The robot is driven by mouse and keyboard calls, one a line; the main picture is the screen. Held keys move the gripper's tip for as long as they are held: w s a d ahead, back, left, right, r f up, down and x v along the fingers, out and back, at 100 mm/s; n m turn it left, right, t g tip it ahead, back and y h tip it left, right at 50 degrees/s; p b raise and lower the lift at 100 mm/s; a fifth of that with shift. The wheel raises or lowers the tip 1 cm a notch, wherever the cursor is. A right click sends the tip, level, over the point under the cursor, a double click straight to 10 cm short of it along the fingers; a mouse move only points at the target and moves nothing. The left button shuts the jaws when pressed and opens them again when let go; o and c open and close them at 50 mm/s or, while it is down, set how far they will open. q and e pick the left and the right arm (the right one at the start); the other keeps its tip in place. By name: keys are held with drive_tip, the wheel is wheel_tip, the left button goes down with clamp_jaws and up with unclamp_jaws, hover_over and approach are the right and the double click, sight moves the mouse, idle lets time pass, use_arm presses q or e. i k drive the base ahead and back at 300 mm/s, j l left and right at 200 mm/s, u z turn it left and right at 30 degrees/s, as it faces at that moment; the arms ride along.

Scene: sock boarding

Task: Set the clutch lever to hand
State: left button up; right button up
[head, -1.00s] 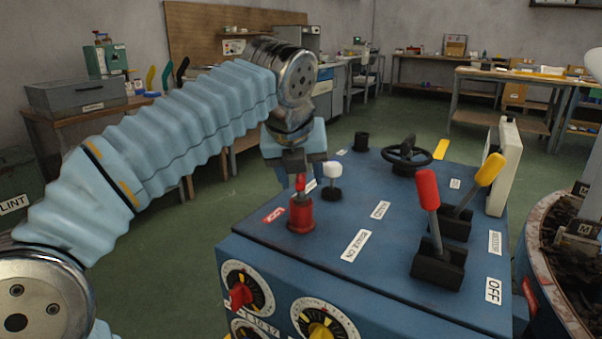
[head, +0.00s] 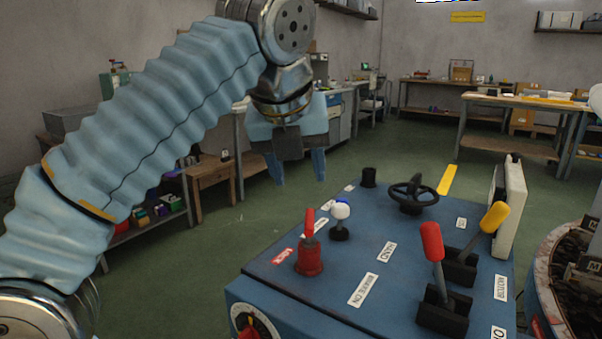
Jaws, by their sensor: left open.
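A yellow-handled lever (head: 494,217) stands in a black slotted base at the right of the blue machine top (head: 335,258). It leans right, toward the MOTOR label (head: 501,288). The HAND label (head: 386,252) lies on the other side, to its left. A red-handled lever (head: 432,241) stands in front of it, near upright, between the BRAKE ON label (head: 363,290) and a cut-off label at the right. No clutch name is readable. My left gripper (head: 297,177) is open and empty, fingers down, above and beyond the machine's far left edge, apart from both levers. My right gripper is out of view.
A small red lever (head: 309,258), a white ball knob (head: 340,211), a black handwheel (head: 411,194) and a short black cylinder (head: 369,177) stand on the machine top. A pale upright box (head: 509,194) rises behind the yellow lever. A round rimmed part (head: 548,262) stands at right.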

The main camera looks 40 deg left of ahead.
sight(499, 211)
drive_tip(key=k+l, duration=0.3)
drive_tip(key=k, duration=0.15)
drive_tip(key=k+l, duration=0.3)
drive_tip(key=k, duration=0.15)
drive_tip(key=k+l, duration=0.3)
drive_tip(key=k, duration=0.2)
